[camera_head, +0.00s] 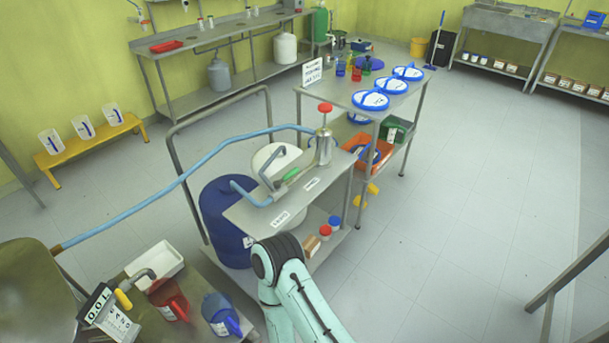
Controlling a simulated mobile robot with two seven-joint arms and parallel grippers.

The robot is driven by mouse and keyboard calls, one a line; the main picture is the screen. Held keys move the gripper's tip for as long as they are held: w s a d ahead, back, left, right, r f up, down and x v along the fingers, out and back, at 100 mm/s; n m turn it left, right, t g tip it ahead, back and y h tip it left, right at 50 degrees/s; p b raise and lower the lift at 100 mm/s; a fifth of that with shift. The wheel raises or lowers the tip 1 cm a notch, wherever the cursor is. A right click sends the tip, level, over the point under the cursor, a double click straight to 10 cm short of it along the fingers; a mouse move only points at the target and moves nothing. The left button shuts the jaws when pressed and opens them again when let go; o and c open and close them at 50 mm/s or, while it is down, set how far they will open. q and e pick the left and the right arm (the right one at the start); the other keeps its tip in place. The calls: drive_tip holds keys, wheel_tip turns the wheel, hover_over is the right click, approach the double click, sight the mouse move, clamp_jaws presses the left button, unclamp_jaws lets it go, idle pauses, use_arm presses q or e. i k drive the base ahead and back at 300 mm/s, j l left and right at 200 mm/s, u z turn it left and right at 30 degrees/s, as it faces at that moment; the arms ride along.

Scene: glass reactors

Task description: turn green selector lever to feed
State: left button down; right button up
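A small green lever handle (291,174) sits on grey pipework on top of a small metal stand (250,217) in the middle of the view. My other gripper is also not in view.
A blue hose (150,210) runs from the stand to the left. A blue drum (222,225) stands beside the stand. A steel pump with a red knob (324,135) rises behind the lever. A table with blue-rimmed lids (370,100) is behind.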

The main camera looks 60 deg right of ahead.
sight(277, 183)
drive_tip(key=z, duration=1.8)
drive_tip(key=i+l+u, duration=0.2)
drive_tip(key=i+l, duration=0.15)
drive_tip(key=i+l+u, duration=0.15)
drive_tip(key=i+l, duration=0.2)
drive_tip(key=i+l+u, duration=0.2)
drive_tip(key=l, duration=0.3)
drive_tip(key=i+l+u, duration=0.2)
drive_tip(key=i+l, duration=0.15)
drive_tip(key=l, duration=0.15)
